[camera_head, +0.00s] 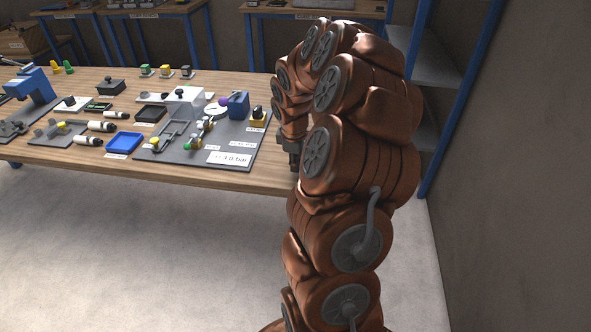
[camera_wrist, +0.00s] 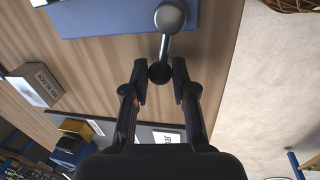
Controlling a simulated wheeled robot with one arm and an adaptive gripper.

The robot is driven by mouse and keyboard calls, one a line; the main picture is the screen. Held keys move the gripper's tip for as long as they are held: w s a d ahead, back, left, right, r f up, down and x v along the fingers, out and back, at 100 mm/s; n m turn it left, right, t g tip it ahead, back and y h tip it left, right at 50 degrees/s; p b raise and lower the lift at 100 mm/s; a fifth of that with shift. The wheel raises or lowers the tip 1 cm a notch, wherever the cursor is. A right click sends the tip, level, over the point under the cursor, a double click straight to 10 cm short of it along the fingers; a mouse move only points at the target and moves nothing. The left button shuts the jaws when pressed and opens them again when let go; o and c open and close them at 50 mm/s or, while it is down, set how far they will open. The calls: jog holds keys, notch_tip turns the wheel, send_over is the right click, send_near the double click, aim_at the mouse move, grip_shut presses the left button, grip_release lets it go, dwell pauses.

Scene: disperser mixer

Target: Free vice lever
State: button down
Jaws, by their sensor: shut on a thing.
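The vice lever (camera_wrist: 165,46) shows in the wrist view as a grey metal rod. It has a large grey round end at the top and a dark ball knob at the lower end. My gripper (camera_wrist: 160,80) has one finger on each side of the dark knob and is shut on it. A flat blue part (camera_wrist: 120,18) lies beyond the lever; the rest of the vice is out of frame. In the head view only a bit of my gripper (camera_head: 294,160) shows at the table's right end. My arm hides the vice and lever there.
The wooden table (camera_head: 60,155) carries a grey panel (camera_head: 190,157) with a white label, a blue tray (camera_head: 124,142) and several small parts, left of my arm. In the wrist view a labelled box (camera_wrist: 36,86) stands at left. Open floor lies at right.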

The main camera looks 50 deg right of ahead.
jog(key=shift+w+d+f+m+b, duration=0.2)
jog(key=shift+d+f+m+b, duration=0.25)
jog(key=shift+m+b, duration=0.55)
jog(key=d+m+b, duration=0.1)
jog(key=b, duration=0.1)
jog(key=m+g+b, duration=0.1)
jog(key=m+b, duration=0.1)
jog(key=shift+w+d+r, duration=0.1)
jog(key=shift+d+r, duration=0.1)
jog(key=shift+d, duration=0.2)
jog(key=shift+s+d+r+m+g+b, duration=0.1)
jog(key=shift+s+d+m+g+b, duration=0.2)
jog(key=shift+m+b, duration=0.5)
jog(key=shift+w+d+r+m+g+b, duration=0.1)
jog(key=shift+d+m+b, duration=0.35)
jog(key=shift+m, duration=0.65)
jog(key=shift+s, duration=0.1)
jog(key=c, duration=1)
grip_release()
jog(key=shift+o, duration=0.2)
jog(key=shift+r, duration=0.1)
notch_tip(320, 180, up, 12)
jog(key=a, duration=0.2)
jog(key=shift+w+a+f, duration=0.15)
jog(key=shift+w+f, duration=0.05)
jog(key=shift+w, duration=0.15)
